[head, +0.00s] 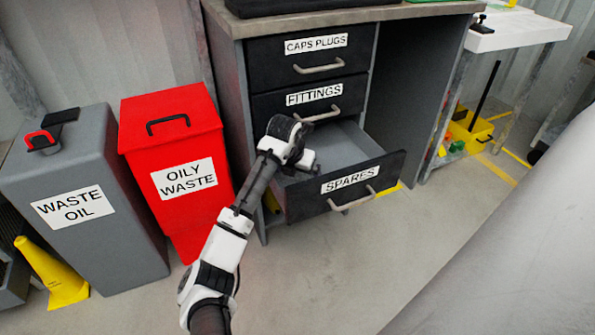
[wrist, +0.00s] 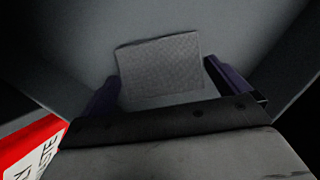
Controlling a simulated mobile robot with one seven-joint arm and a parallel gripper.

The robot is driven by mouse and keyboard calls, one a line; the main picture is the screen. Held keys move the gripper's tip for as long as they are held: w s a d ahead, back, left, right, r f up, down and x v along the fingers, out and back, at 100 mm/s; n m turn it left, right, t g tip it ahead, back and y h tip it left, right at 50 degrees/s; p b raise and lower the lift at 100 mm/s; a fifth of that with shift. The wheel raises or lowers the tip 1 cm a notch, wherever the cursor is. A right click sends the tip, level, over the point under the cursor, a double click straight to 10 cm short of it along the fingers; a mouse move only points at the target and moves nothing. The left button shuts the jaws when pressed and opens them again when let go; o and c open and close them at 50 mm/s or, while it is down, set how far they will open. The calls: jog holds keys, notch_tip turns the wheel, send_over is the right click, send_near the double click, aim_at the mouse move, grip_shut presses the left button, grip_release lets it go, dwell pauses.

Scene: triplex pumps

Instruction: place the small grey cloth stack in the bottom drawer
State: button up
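The small grey cloth stack (wrist: 160,68) shows in the wrist view as a flat, textured square inside the bottom drawer, slightly turned relative to my fingers. My gripper (wrist: 161,72) has its two dark fingers wide apart, one near each side of the cloth. A narrow strip of drawer floor shows between the cloth and the right finger; contact on the left is unclear. In the head view the bottom drawer (head: 349,205), labelled SPARES, is pulled out. My gripper (head: 303,162) is over its left part, and my arm hides the cloth there.
The CAPS PLUGS drawer (head: 288,67) and FITTINGS drawer (head: 283,101) above are shut. A red OILY WASTE bin (head: 172,135) and a grey WASTE OIL bin (head: 92,245) stand left of the cabinet. The floor in front of the drawer is clear.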

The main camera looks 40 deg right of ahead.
jog(key=p+v, duration=0.3)
jog(key=v, duration=0.9)
jog(key=shift+s+r, duration=0.1)
jog(key=shift+r, duration=0.05)
